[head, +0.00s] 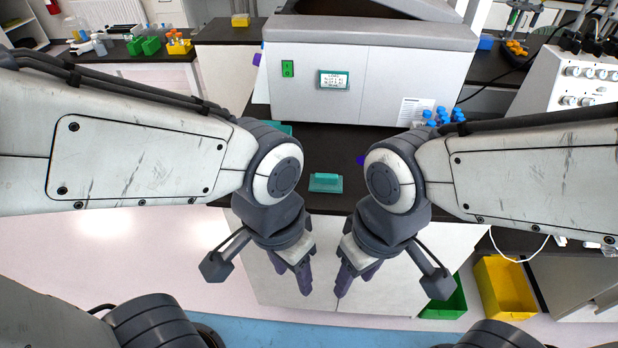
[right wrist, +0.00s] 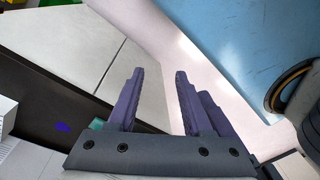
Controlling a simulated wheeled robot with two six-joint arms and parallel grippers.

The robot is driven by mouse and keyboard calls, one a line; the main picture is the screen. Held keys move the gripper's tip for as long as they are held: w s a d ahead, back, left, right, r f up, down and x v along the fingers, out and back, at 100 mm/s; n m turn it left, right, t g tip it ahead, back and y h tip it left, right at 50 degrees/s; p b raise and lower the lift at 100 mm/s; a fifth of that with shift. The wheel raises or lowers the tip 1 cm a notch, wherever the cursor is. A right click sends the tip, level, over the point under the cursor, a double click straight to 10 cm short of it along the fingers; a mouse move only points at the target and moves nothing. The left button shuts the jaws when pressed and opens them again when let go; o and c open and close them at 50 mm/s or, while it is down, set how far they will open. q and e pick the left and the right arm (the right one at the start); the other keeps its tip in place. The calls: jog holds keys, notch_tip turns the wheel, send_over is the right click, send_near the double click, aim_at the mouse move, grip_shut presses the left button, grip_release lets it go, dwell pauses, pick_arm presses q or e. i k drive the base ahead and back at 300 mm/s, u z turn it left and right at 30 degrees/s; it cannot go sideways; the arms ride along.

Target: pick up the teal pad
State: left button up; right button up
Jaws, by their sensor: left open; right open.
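The teal pad (head: 326,183) lies flat on the dark bench top near its front edge, between my two arms in the head view. My left gripper (head: 305,283) hangs in front of the bench edge, pointing down, open and empty. My right gripper (head: 345,285) hangs beside it to the right, also open and empty, apart from the pad. In the right wrist view, the right gripper's purple fingers (right wrist: 163,98) are spread with nothing between them. A small teal patch shows behind the left finger there; I cannot tell if it is the pad.
A large grey-white machine (head: 365,75) stands on the bench behind the pad. Blue-capped tubes (head: 440,117) stand at its right. A purple item (head: 361,160) lies partly behind my right arm. A yellow bin (head: 505,287) and a green bin (head: 446,303) are on the floor at right.

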aim_at(330, 183)
jog(key=i, duration=0.45)
jog(key=z, duration=0.5)
jog(key=k, duration=1.2)
jog(key=z, duration=1.2)
jog(key=i, duration=0.75)
jog(key=u, duration=0.55)
jog(key=i, duration=0.75)
jog(key=u, duration=0.7)
